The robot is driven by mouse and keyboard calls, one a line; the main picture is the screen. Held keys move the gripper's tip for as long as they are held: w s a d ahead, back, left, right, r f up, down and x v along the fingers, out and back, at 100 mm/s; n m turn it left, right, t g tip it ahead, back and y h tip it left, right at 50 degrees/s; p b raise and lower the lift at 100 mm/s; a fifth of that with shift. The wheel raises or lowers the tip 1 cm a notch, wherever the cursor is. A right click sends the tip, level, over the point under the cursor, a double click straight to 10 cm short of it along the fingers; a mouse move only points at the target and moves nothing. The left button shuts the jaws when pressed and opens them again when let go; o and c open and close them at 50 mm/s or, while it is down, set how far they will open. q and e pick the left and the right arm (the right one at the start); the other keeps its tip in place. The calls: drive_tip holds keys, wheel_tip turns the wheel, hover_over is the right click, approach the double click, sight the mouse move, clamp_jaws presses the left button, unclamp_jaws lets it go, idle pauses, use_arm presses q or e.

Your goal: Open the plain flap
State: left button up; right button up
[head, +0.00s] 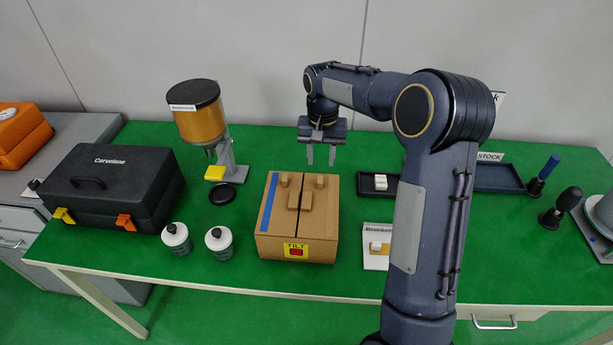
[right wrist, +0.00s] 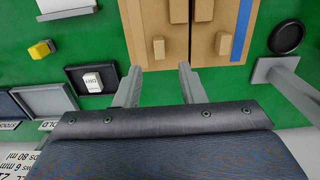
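A brown cardboard box (head: 297,247) stands mid-table, with two top flaps meeting at a middle seam. The left flap (head: 277,215) carries a blue tape strip. The plain flap (head: 320,218) is on the right; in the right wrist view, the plain flap (right wrist: 140,15) is on the left. Both flaps look closed. Each has a small tab near the back, with raised blocks near the seam. My right gripper (head: 321,155) is open and empty, pointing down behind the box; its fingers (right wrist: 158,86) lie beyond the box's back edge. My left gripper is out of view.
A dispenser (head: 200,120) is behind left. Small trays (head: 378,193) and a bracket card (head: 376,259) are to the right, partly hidden by my right arm.

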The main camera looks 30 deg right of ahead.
sight(320, 179)
wheel_tip(320, 179, down, 8)
drive_tip(key=shift+r+p, duration=0.2)
drive_tip(key=shift+p, duration=0.25)
clamp_jaws()
